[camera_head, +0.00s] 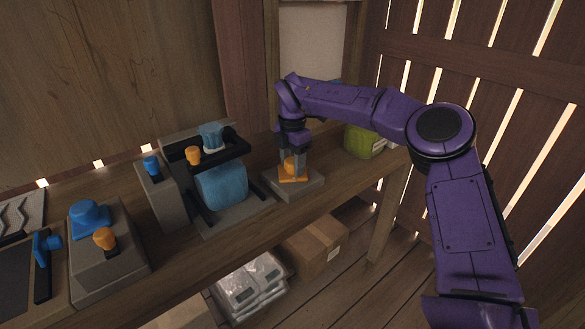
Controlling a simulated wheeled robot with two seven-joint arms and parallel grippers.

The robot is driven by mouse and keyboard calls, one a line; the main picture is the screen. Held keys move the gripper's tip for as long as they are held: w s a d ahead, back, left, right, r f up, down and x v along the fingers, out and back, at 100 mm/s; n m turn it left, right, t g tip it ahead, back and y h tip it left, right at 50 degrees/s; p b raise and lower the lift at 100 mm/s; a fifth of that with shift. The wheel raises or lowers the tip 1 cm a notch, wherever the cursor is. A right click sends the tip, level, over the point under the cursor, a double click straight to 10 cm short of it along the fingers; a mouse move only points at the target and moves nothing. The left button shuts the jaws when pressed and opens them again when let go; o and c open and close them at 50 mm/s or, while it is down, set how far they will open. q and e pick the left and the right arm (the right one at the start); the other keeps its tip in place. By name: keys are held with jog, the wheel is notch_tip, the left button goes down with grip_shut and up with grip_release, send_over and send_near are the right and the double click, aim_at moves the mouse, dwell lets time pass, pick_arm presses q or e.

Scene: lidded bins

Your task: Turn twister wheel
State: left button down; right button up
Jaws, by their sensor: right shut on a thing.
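The twister wheel seems to be the small orange piece (291,178) on a grey block (312,188) near the right end of the wooden bench. My right gripper (293,160) points down over it from above. Its fingers are shut on the orange piece's upright part, which they partly cover. The orange base shows below the fingertips. My left gripper is not in view.
A blue roll (222,184) in a black frame stands just left of the block. Further left are grey blocks with a blue knob (90,213) and orange knobs. A green container (362,141) stands to the right. A cardboard box (313,248) lies below the bench.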

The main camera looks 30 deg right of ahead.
aim_at(292, 160)
jog(key=shift+a+m+b, duration=0.1)
jog(key=shift+m+b, duration=0.2)
jog(key=shift+m, duration=0.1)
dwell(0.3)
jog(key=o, duration=1)
notch_tip(292, 160, up, 11)
jog(key=shift+f+p, duration=0.2)
jog(key=shift+p, duration=0.5)
